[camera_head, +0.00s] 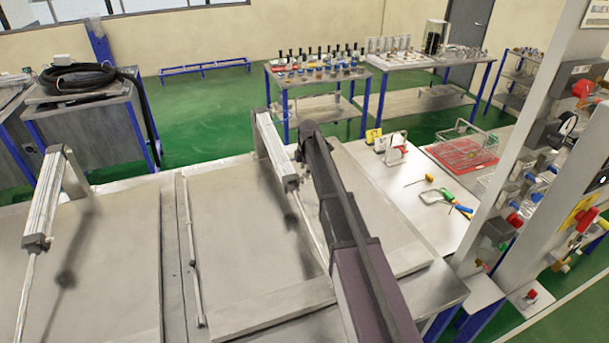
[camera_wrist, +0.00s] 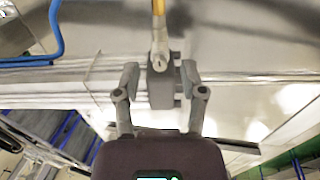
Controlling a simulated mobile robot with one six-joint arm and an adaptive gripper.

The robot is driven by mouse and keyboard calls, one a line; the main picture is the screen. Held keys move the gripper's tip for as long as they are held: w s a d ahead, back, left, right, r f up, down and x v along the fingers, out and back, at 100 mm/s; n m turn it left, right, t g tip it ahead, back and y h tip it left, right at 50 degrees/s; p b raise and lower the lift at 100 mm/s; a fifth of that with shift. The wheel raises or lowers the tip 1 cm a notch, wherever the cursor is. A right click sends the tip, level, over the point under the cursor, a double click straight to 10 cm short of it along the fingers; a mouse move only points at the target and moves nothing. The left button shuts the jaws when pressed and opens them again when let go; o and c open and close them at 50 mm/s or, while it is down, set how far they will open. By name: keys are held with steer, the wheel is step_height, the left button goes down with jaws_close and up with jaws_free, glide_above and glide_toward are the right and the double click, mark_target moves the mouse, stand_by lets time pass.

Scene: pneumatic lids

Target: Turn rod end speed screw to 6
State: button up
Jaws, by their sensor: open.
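A silver pneumatic cylinder (camera_head: 274,150) is fixed over the middle lid, and its thin rod (camera_head: 312,232) slopes down towards the lid. In the wrist view, a dark grey end block (camera_wrist: 160,88) sits on the silver cylinder body (camera_wrist: 75,78). A small metal fitting (camera_wrist: 160,56) on the block joins a yellow-orange tube (camera_wrist: 158,15). I cannot tell for certain which part is the speed screw, and no number is readable. My gripper (camera_wrist: 160,69) is open, with one finger on each side of the block. My arm hides the gripper in the head view.
A second cylinder (camera_head: 45,195) stands over the left lid. A side table (camera_head: 420,215) holds tools and a red tray (camera_head: 462,156). A valve-laden post (camera_head: 530,130) rises at right.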

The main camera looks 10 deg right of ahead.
steer(key=shift+f, duration=0.25)
jaws_close()
